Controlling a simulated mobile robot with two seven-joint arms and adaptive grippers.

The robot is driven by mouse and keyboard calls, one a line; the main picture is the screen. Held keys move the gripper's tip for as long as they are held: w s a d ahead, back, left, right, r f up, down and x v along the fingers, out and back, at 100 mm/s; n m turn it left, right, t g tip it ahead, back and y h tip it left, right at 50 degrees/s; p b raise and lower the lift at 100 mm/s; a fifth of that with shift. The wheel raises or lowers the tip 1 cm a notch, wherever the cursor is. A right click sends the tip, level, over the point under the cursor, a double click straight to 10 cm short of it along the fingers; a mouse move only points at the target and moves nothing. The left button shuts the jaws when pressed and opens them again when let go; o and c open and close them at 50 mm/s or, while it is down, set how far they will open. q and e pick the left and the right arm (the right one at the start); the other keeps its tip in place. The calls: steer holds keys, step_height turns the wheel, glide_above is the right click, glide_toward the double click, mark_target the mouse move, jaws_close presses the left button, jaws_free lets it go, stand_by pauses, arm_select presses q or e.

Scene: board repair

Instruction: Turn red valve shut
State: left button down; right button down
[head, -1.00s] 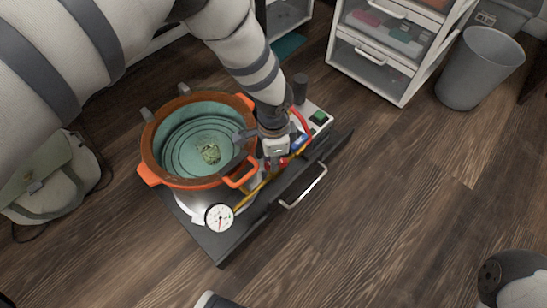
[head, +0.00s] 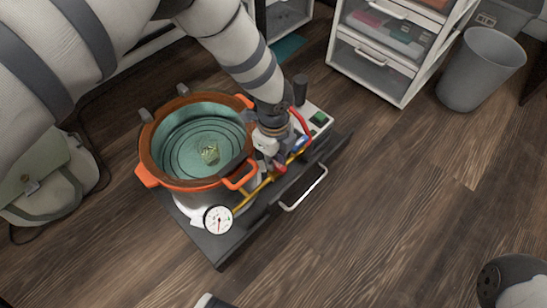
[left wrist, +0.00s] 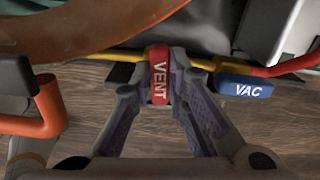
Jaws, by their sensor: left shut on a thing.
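The red valve handle (left wrist: 160,76), marked VENT, sits on the yellow pipe (left wrist: 110,56) and lies across it in the left wrist view. My left gripper (left wrist: 158,96) is shut on this handle, one finger on each side. In the head view my left gripper (head: 275,158) is beside the orange-rimmed pot (head: 151,165), pointing down at the pipe; the wrist and fingers hide most of the red handle there. My right gripper is not in view.
A blue handle marked VAC (left wrist: 244,89) is close to the right of the red one. A pressure gauge (head: 218,219) stands at the pipe's near end. The pot's orange side handle (head: 240,177) is close to my gripper.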

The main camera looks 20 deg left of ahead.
arm_select(q)
steer(key=shift+m, duration=0.6)
steer(key=c, duration=1.6)
jaws_free()
steer(key=shift+o, duration=0.2)
step_height(320, 180, up, 12)
